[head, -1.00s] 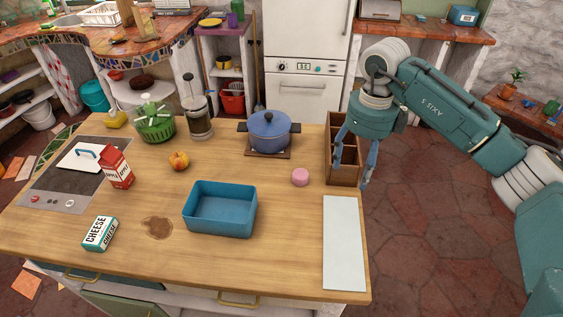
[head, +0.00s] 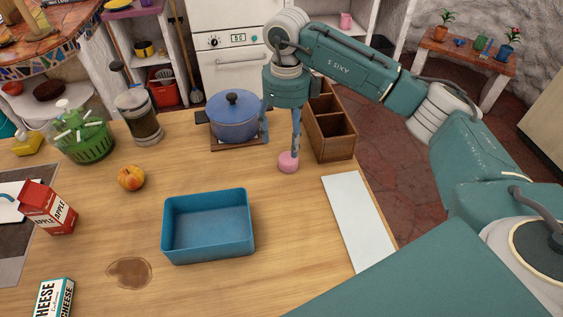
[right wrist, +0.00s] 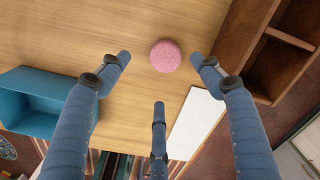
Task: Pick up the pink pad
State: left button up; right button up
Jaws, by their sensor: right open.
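The pink pad (head: 288,162) is a small round pink disc on the wooden counter, between the blue pot and the white board in the head view. It also shows in the right wrist view (right wrist: 165,56), below the fingers and near the middle top. My right gripper (head: 281,142) is above the pad, pointing down. Its blue fingers are spread open and empty; in the right wrist view the fingertips (right wrist: 160,75) lie around the pad's sides without visible contact. One finger overlaps the pad in the head view. My left gripper is not in view.
A wooden divided box (head: 334,146) stands close right of the gripper. A blue pot (head: 234,124) is at the left behind it. Bare wood surrounds the pad's front.

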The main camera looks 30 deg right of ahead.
aim_at(289, 157)
jog(key=f, duration=0.2)
jog(key=f+p, duration=0.1)
jog(key=f, duration=0.1)
jog(key=shift+s+d, duration=0.25)
jog(key=shift+s, duration=0.05)
jog(key=shift+f+p, duration=0.3)
jog(key=shift+p, duration=0.05)
jog(key=f, duration=0.1)
jog(key=f+p, duration=0.1)
jog(key=f, duration=0.1)
jog(key=f+p, duration=0.1)
jog(key=shift+w+d+f, duration=0.25)
jog(key=shift+f, duration=0.15)
jog(key=c, duration=1)
